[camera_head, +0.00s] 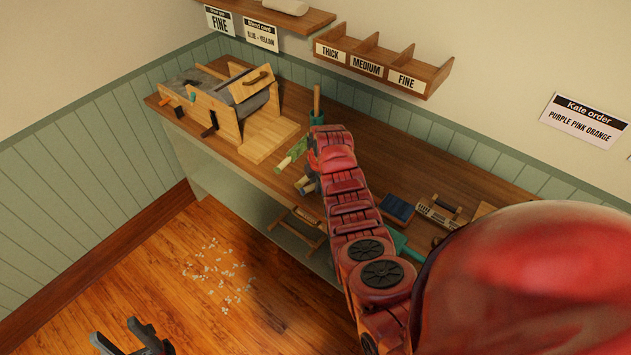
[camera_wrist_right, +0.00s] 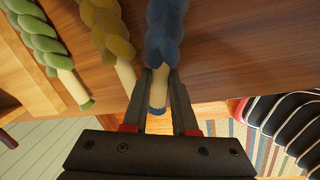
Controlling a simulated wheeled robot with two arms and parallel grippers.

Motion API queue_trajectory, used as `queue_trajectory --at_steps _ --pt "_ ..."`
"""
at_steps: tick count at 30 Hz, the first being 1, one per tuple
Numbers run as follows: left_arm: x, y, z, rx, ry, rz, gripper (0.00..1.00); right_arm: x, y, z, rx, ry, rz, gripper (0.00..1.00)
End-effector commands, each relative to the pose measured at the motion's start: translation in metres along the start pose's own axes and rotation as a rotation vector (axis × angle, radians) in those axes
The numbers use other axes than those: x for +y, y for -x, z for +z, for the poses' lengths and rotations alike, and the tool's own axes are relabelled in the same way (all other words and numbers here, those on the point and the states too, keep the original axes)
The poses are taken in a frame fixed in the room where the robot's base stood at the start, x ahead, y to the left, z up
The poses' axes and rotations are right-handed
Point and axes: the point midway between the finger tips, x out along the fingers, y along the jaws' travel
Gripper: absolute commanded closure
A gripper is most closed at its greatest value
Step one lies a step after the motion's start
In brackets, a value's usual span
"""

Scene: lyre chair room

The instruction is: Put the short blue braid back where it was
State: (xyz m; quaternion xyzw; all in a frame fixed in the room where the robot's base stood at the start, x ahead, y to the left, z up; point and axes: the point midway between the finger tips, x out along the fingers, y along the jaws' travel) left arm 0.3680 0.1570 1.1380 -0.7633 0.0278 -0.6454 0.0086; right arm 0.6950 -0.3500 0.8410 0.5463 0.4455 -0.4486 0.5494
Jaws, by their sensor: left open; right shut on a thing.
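In the right wrist view, a blue braid (camera_wrist_right: 165,35) with a cream end and a blue tip lies between the fingers of my right gripper (camera_wrist_right: 160,78), which is shut on its cream end. The far part of the braid runs out of the frame, so I cannot tell its full length. A yellow braid (camera_wrist_right: 108,32) and a green braid (camera_wrist_right: 42,38) lie to its left, apart from it. In the head view the green braid (camera_head: 292,154) shows beside my right arm's end; the arm hides the blue braid. My left gripper (camera_head: 120,338) is open and empty over the floor, low at left.
The wooden workbench (camera_head: 405,165) runs along the wall. A wooden drum machine (camera_head: 235,95) stands at its left end. A labelled shelf with compartments (camera_head: 383,66) hangs above. A blue pad (camera_head: 397,208) and a comb-like tool (camera_head: 437,213) lie right of my arm.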

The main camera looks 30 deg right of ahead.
Motion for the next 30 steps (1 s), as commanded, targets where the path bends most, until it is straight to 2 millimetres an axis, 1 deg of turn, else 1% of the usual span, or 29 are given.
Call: queue_trajectory --at_steps 5,9,10,11,12,19,22,24,26,30 --pt "0.000 0.001 0.000 0.000 0.000 0.000 0.50 0.000 -0.001 0.000 0.000 0.000 0.000 1.00" --pt "0.000 0.006 0.001 0.000 0.000 0.000 0.50 -0.001 -0.005 0.000 0.000 0.000 0.000 1.00" --pt "0.000 0.004 0.001 0.000 0.000 0.000 0.50 -0.001 -0.003 0.000 0.000 0.000 0.000 0.69" --pt "0.000 0.004 0.001 0.000 0.000 0.000 0.50 -0.001 -0.003 0.000 0.001 0.000 -0.001 0.63" --pt "0.000 0.004 0.001 0.000 0.000 0.000 0.50 -0.001 -0.003 0.000 0.001 0.000 -0.001 0.61" --pt "0.000 0.003 0.001 0.000 0.000 0.000 0.50 -0.001 -0.003 0.000 0.001 0.000 -0.001 0.61" --pt "0.000 -0.001 0.000 0.000 0.000 0.000 0.50 0.000 0.001 0.000 0.001 0.000 -0.001 0.61" --pt "0.000 0.002 0.000 0.000 0.000 0.000 0.50 0.000 0.002 0.000 0.001 -0.001 0.000 0.61" --pt "0.000 0.004 0.001 0.000 0.000 0.000 0.50 -0.001 0.005 0.000 0.002 -0.001 -0.001 0.61" --pt "0.000 0.008 0.001 0.000 0.000 0.000 0.50 -0.001 0.019 0.000 0.001 0.000 0.000 0.61"
